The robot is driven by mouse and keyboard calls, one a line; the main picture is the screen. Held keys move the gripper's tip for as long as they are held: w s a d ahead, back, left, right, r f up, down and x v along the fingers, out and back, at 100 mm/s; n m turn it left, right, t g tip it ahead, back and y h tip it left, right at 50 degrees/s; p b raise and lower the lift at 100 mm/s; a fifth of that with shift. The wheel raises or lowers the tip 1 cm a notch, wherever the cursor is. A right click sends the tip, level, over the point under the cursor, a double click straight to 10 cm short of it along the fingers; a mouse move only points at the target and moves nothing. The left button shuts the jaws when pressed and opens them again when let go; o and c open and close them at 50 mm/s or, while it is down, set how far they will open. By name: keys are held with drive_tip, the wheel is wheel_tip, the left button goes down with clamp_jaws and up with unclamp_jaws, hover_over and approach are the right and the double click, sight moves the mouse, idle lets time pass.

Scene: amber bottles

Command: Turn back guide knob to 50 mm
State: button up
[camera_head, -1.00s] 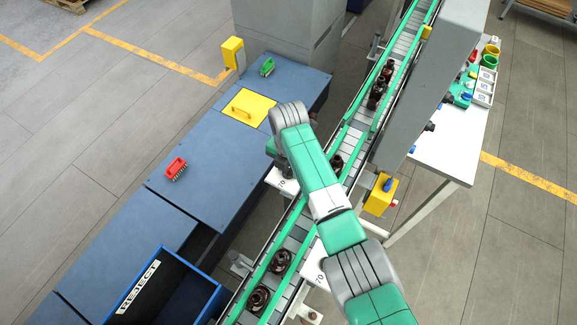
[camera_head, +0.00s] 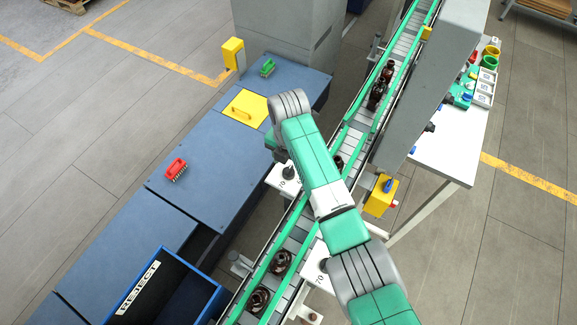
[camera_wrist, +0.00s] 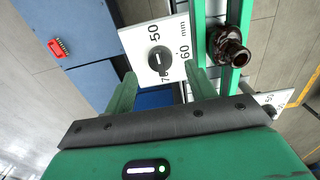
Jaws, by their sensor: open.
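The guide knob (camera_wrist: 160,59) is a round black dial on a white scale plate (camera_wrist: 132,42) marked 50, 60, 70 and mm. A short light mark on the dial seems to face the 70 side. The knob also shows in the head view (camera_head: 289,172), on its plate (camera_head: 278,181) at the conveyor's left side. My gripper (camera_wrist: 161,72) is open and empty, its two green fingers apart, with the knob between their tips in the picture. How far the tips are above the knob I cannot tell. My arm hides the gripper's fingers in the head view.
The green-railed conveyor (camera_head: 345,142) carries brown bottles (camera_head: 378,92); one bottle (camera_wrist: 230,48) is close right of the plate in the wrist view. A second scale plate (camera_head: 318,268) is at the conveyor's right side. A blue reject bin (camera_head: 170,290) stands front left.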

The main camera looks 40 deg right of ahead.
sight(289, 169)
wheel_tip(289, 169, up, 4)
drive_tip(key=shift+r, duration=0.1)
idle(0.5)
drive_tip(key=w+a+r+m+t+h+p, duration=0.1)
drive_tip(key=w+a+r+m+t, duration=0.5)
drive_tip(key=w+a+r, duration=0.7)
drive_tip(key=a+r+m+t+p, duration=0.1)
drive_tip(key=a+r+t, duration=0.2)
drive_tip(key=r, duration=0.4)
drive_tip(key=a+r+m+t, duration=0.2)
drive_tip(key=a+r+t, duration=0.15)
drive_tip(key=r, duration=0.25)
drive_tip(key=s+a+r+m+t+p, duration=0.1)
drive_tip(key=s+a+r+m+t, duration=0.3)
drive_tip(key=r, duration=0.6)
drive_tip(key=s+a+r+m+t, duration=0.2)
drive_tip(key=s+a+r+t, duration=0.15)
drive_tip(key=a+r, duration=0.4)
drive_tip(key=s+a+r+m+t+y, duration=0.1)
drive_tip(key=s+r+m+t, duration=0.4)
drive_tip(key=s+r, duration=0.7)
drive_tip(key=shift+s+a+r+m+p, duration=0.3)
drive_tip(key=shift+s+r+m+p, duration=0.15)
drive_tip(key=shift+s, duration=0.6)
